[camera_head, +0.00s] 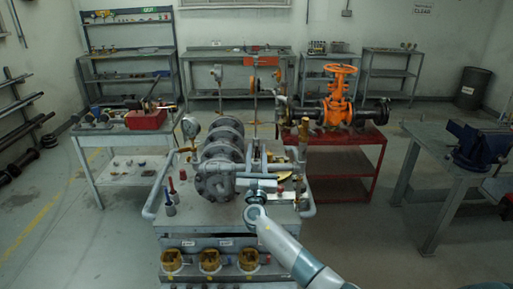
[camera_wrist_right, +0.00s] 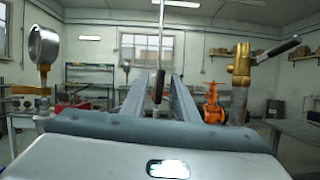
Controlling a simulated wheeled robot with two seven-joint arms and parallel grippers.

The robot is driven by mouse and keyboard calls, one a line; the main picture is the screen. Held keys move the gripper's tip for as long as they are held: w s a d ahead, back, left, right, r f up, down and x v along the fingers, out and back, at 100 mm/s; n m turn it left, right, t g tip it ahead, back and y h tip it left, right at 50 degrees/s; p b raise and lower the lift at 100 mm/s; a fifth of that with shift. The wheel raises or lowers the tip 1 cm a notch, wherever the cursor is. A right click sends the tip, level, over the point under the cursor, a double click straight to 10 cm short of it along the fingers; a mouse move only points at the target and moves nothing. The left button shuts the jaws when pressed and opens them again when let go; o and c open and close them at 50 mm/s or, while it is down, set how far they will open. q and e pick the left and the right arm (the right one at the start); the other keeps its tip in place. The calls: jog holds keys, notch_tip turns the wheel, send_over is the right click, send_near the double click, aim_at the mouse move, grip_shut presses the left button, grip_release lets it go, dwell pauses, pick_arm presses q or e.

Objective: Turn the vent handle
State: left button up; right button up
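My right gripper (camera_head: 257,158) reaches over the middle of the grey valve bench, its arm coming from the lower right. In the right wrist view its two long fingers (camera_wrist_right: 159,98) are apart, with a gap between them. A dark, narrow handle-like piece (camera_wrist_right: 158,86) shows in that gap, below a thin upright rod (camera_wrist_right: 161,35); I cannot tell whether a finger touches it. A brass valve (camera_wrist_right: 242,65) with a dark-ended lever (camera_wrist_right: 278,50) stands right of the fingers, apart from them; it also shows in the head view (camera_head: 303,136). Which piece is the vent handle is unclear. My left gripper is out of view.
Grey flanged pipework (camera_head: 215,180) fills the bench's left side, with a gauge (camera_head: 190,126) behind it. A grey pipe rail (camera_head: 308,190) edges the right side. An orange gate valve (camera_head: 338,100) stands on a red table (camera_head: 345,140) behind. Open floor lies to the right.

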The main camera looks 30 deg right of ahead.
jog(key=shift+w+d+r, duration=0.2)
jog(key=shift+w+d, duration=0.1)
jog(key=shift+w, duration=0.15)
grip_shut()
